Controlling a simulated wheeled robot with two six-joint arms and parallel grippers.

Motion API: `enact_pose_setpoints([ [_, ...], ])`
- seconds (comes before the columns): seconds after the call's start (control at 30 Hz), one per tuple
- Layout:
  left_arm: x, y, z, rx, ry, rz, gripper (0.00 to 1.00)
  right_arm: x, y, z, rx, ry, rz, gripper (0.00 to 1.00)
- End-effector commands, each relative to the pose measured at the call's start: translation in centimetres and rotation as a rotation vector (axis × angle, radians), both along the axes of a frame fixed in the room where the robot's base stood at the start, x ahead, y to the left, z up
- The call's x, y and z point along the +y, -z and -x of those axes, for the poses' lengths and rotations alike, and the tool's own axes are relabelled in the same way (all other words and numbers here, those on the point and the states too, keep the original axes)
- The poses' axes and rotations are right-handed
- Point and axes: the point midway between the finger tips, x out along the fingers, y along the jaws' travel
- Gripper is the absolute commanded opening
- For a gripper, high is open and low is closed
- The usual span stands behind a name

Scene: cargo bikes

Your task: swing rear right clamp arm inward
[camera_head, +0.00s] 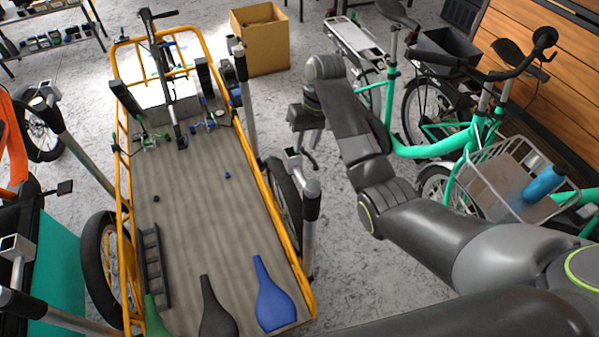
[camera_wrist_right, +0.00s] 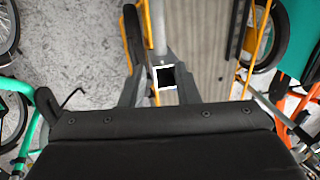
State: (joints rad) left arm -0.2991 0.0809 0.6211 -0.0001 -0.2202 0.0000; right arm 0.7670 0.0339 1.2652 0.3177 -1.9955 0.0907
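My right gripper (camera_head: 302,157) hangs beside the right edge of the cargo bike, pointing down at the silver clamp arm end (camera_head: 293,159) of the near right post (camera_head: 307,225). In the right wrist view the open square tube end (camera_wrist_right: 164,78) sits between the dark fingers of my right gripper (camera_wrist_right: 158,68). The fingers are apart, with a gap on the left; on the right, I cannot tell whether they touch the tube. The yellow-framed cargo bike (camera_head: 195,200) stands between several posts. My left gripper is not in view.
A far right post (camera_head: 243,90) stands by the deck, with a cardboard box (camera_head: 262,42) behind it. A green bike (camera_head: 435,150) with a wire basket stands to the right. Several bottle-shaped pieces (camera_head: 268,295) lie on the near deck. Floor between the bikes is clear.

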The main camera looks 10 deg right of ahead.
Motion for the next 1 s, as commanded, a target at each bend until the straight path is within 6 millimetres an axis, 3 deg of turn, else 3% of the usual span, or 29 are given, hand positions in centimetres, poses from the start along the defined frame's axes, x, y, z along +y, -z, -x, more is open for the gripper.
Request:
enact_pose_setpoints([
  [0.03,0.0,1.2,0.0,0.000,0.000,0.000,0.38,0.2,1.4,0.1,0.001,0.000,0.000,0.29],
  [0.1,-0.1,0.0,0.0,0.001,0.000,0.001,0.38,0.6,2.3,0.2,0.007,0.000,-0.002,0.29],
  [0.43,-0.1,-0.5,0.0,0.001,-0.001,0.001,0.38,1.6,7.9,0.4,0.003,-0.001,0.000,0.29],
  [0.87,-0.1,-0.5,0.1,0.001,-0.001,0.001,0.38,1.8,9.1,0.4,0.000,-0.001,0.000,0.29],
  [1.0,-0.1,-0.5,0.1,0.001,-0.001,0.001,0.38,1.8,9.1,0.4,0.000,-0.001,0.000,0.13],
])
